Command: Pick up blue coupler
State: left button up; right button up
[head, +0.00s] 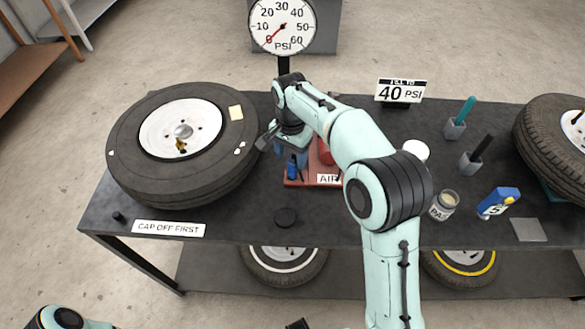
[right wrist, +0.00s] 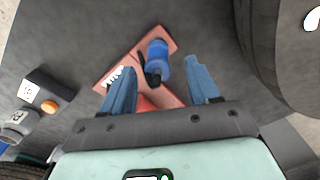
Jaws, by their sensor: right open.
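The blue coupler (head: 292,167) stands on a red board (head: 305,183) marked AIR, beside the tire in the head view. In the right wrist view it is a blue cylinder (right wrist: 157,58) with a dark part at its side. My right gripper (right wrist: 159,68) is open, its two bluish fingers spread on either side of the coupler in that view. I cannot tell how far above it they are. In the head view the wrist partly hides the board. Part of my left arm shows at the lower left; a dark piece at the bottom edge may be its gripper.
A large tire (head: 215,165) lies left of the board. A gauge (head: 283,27) stands behind. A black cap (head: 285,217) lies in front. The front table edge is mostly clear.

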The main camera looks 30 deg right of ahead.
notch_tip(320, 180, down, 4)
jog(key=shift+s+d, duration=0.1)
jog(key=shift+d, duration=0.05)
grip_shut()
pick_arm(q)
jog(key=shift+s+f, duration=0.15)
jog(key=shift+f, duration=0.2)
pick_arm(e)
jog(key=shift+r, duration=0.15)
pick_arm(q)
jog(key=w+r+p, duration=0.5)
jog(key=r+p, duration=0.1)
jog(key=r, duration=0.2)
jog(key=shift+w+r+t, duration=0.2)
jog(key=shift+t, duration=0.1)
pick_arm(e)
notch_tip(320, 180, up, 23)
